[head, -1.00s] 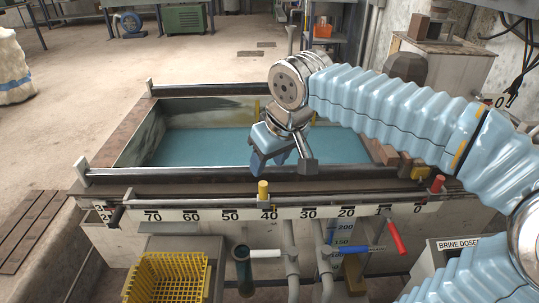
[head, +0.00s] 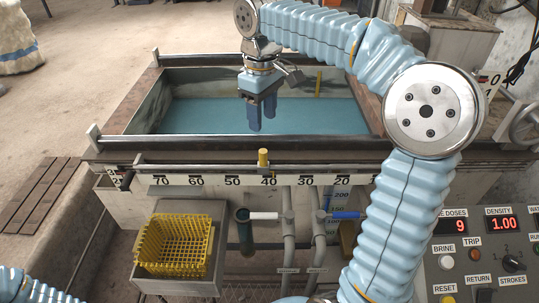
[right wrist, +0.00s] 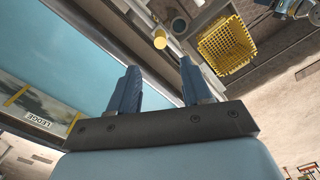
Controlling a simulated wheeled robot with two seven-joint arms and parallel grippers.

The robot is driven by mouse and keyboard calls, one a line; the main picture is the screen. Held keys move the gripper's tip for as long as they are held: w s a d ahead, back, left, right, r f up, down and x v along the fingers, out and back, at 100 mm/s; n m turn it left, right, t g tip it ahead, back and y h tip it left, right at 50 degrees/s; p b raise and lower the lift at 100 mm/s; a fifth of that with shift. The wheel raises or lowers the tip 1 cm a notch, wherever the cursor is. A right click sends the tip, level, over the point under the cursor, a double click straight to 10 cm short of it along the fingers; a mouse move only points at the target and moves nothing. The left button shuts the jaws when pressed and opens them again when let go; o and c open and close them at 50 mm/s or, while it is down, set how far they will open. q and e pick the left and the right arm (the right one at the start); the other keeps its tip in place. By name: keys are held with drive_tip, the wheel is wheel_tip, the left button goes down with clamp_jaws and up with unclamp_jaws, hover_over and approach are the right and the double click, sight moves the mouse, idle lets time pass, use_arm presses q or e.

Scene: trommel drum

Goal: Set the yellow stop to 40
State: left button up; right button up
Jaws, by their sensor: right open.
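The yellow stop (head: 263,158) stands upright on the rail above the number scale (head: 200,180) along the tank's front edge. It is at the 40 label, its top slightly left of the label's middle. It also shows in the right wrist view (right wrist: 160,41), beyond the fingertips. My right gripper (head: 262,120) points down over the tank water, behind the stop and apart from it. In its wrist view (right wrist: 159,73) the fingers are spread with nothing between them. My left gripper is out of view; only part of my left arm shows at the lower left.
A yellow basket (head: 172,245) sits on a ledge below the scale. Pipes with a white handle (head: 264,216) and a blue handle (head: 345,215) stand under the rail. A control panel (head: 480,262) is at right. The tank water (head: 200,115) is open and clear.

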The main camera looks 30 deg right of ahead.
sight(259, 164)
wheel_tip(259, 164, down, 13)
drive_tip(key=shift+f+b, duration=0.2)
drive_tip(key=shift+b, duration=0.75)
drive_tip(key=shift+c, duration=0.5)
clamp_jaws()
drive_tip(key=shift+w+a+r+p, duration=0.1)
drive_tip(key=shift+w+a+p, duration=0.2)
drive_tip(key=shift+a, duration=0.2)
